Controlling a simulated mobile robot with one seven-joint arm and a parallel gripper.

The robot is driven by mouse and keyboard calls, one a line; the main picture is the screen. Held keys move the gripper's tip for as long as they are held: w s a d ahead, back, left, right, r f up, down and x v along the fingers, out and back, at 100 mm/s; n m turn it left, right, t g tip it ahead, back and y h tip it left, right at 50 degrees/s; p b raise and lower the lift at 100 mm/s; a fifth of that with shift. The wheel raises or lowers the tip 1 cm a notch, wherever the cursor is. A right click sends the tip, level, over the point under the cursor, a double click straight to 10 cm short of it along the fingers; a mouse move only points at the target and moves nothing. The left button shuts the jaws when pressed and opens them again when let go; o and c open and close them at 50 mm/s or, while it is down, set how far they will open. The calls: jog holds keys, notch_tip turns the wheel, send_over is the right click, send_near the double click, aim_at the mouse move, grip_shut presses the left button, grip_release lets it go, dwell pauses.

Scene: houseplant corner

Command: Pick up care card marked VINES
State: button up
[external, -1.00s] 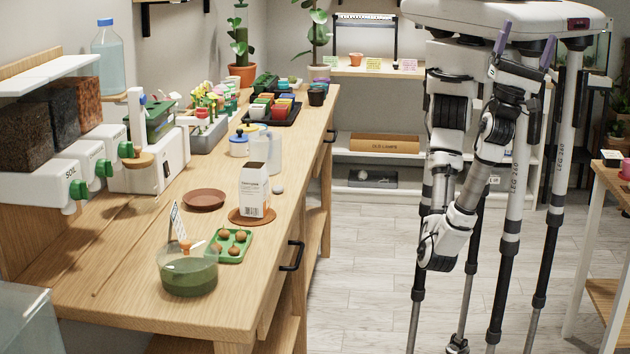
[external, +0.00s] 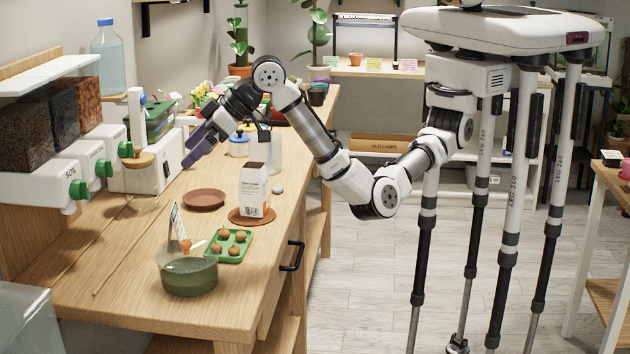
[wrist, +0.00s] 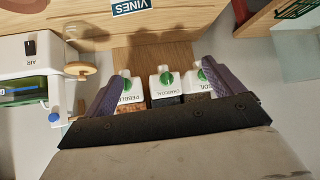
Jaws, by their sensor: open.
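A card marked VINES (wrist: 132,6) shows at the top edge of the wrist view, partly cut off, with white letters on a dark blue band. In the external view a small white card (external: 176,219) stands tilted on the bench beside the glass bowl; its writing is too small to read, so I cannot tell whether it is the same card. My gripper (external: 192,154) hangs above the bench near the dispensers, with its purple fingers pointing down and left. In the wrist view the fingers (wrist: 160,74) are spread apart with nothing held between them.
A glass bowl of green liquid (external: 188,276), a green tray (external: 246,247) of brown balls, a carton (external: 253,190) and a brown saucer (external: 204,199) stand on the bench. Dispensers (external: 75,182) line the left wall. The bench's front left (external: 85,285) is mostly clear.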

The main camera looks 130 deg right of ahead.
aim_at(174, 208)
jog(key=d+f+g, duration=0.1)
jog(key=f, duration=0.2)
jog(key=d+f+g, duration=0.1)
jog(key=d+f, duration=0.1)
jog(key=f, duration=0.2)
jog(key=w+d+f+g+y+p, duration=0.1)
jog(key=f, duration=0.2)
jog(key=shift+w+d+f+m, duration=0.1)
jog(key=shift+d+f+m, duration=0.2)
jog(key=shift+f+m, duration=0.1)
jog(key=shift+p+x, duration=1)
jog(key=shift+x, duration=1.8)
jog(key=c, duration=1)
jog(key=shift+r, duration=0.1)
jog(key=shift+c, duration=0.2)
